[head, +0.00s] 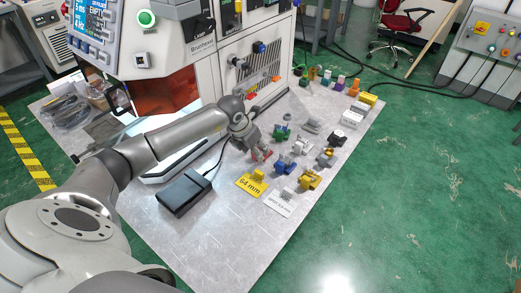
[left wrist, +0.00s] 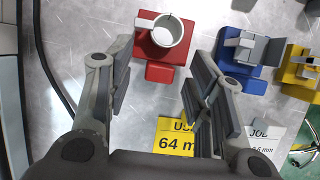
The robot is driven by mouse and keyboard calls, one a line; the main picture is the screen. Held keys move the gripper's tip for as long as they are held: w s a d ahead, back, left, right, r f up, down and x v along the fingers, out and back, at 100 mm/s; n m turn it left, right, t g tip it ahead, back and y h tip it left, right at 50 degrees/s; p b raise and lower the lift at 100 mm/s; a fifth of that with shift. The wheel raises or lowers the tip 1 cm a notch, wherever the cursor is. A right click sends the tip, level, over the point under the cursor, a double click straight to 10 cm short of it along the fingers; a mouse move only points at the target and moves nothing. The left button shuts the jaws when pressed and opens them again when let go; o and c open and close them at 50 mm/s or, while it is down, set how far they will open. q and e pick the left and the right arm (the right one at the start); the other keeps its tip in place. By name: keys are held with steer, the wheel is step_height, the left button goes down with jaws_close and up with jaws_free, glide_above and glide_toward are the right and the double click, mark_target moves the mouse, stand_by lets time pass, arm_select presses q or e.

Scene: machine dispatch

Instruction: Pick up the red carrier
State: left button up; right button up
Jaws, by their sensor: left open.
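The red carrier (left wrist: 179,54) lies on the grey metal table in the left wrist view, with a pale round cup-like part (left wrist: 166,32) on it. A smaller red block (left wrist: 159,73) juts from its near side. My left gripper (left wrist: 160,55) is open, with one finger on each side of the carrier as seen from above; I cannot tell whether they touch it. In the head view my left gripper (head: 260,153) hangs over the table and mostly hides the carrier, of which a little red (head: 268,155) shows. My right gripper is in neither view.
A blue carrier (left wrist: 241,49) and a yellow carrier (left wrist: 301,75) stand to the right. A yellow 64 mm card (head: 250,184) and a white card (head: 279,202) lie nearby. A black box (head: 186,192) sits left; the machine (head: 213,80) stands behind. The table's front is clear.

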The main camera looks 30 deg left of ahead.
arm_select(q)
steer(key=shift+w+f, duration=0.2)
steer(key=shift+f, duration=0.5)
steer(key=shift+c, duration=0.2)
steer(key=c, duration=1)
jaws_close()
steer(key=shift+r, duration=0.1)
